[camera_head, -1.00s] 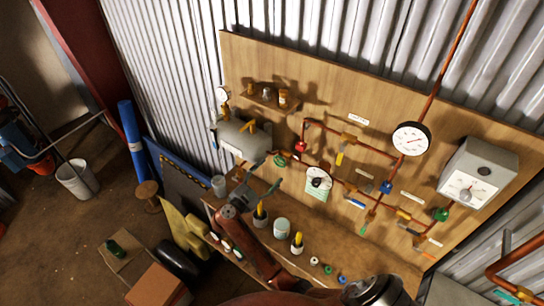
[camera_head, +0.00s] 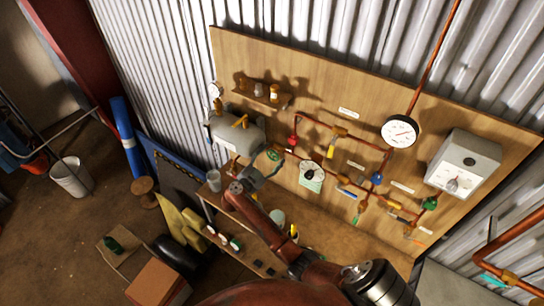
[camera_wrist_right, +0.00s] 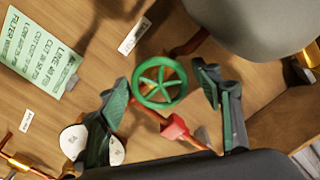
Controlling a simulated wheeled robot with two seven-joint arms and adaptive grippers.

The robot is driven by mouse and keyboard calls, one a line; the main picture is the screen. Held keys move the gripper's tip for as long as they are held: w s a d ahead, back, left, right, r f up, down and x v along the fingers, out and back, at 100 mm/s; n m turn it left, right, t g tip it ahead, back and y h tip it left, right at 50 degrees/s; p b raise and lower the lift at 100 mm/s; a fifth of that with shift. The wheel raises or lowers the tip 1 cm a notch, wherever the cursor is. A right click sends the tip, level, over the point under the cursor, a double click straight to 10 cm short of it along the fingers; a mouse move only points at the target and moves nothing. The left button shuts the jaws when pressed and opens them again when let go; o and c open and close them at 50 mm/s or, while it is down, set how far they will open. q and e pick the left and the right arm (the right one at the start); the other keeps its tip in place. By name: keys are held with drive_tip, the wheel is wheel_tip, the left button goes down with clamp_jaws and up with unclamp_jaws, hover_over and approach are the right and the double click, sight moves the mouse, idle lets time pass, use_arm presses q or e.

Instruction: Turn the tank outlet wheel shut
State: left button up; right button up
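The green outlet wheel (camera_head: 273,155) sits on the pipework just right of the grey tank (camera_head: 240,139) on the wooden board. In the right wrist view the spoked wheel (camera_wrist_right: 160,81) shows face on, between my spread fingers, and the tank (camera_wrist_right: 255,22) is at the upper right. My right gripper (camera_head: 266,166) is open and empty, close in front of the wheel; its fingers (camera_wrist_right: 162,80) lie to either side of it. I see no finger touching the rim, but the depth is hard to tell. My left gripper is not in view.
A red handle (camera_wrist_right: 175,127) lies close below the wheel in the wrist view. Copper pipes, a large gauge (camera_head: 400,131), a grey box (camera_head: 465,165) and a paper tag (camera_head: 311,175) are on the board. A bench with small pots (camera_head: 278,217) is below.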

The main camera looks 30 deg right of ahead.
drive_tip(key=shift+s, duration=0.1)
drive_tip(key=c, duration=0.9)
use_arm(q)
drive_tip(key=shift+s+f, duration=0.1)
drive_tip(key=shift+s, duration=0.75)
use_arm(e)
drive_tip(key=shift+c, duration=0.2)
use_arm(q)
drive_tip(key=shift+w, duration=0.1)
use_arm(e)
drive_tip(key=shift+m, duration=0.4)
drive_tip(key=m+b, duration=0.1)
drive_tip(key=m, duration=0.2)
drive_tip(key=shift+f, duration=0.1)
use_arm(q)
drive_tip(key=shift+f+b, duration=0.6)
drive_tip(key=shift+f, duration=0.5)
use_arm(e)
drive_tip(key=shift+m, duration=1.5)
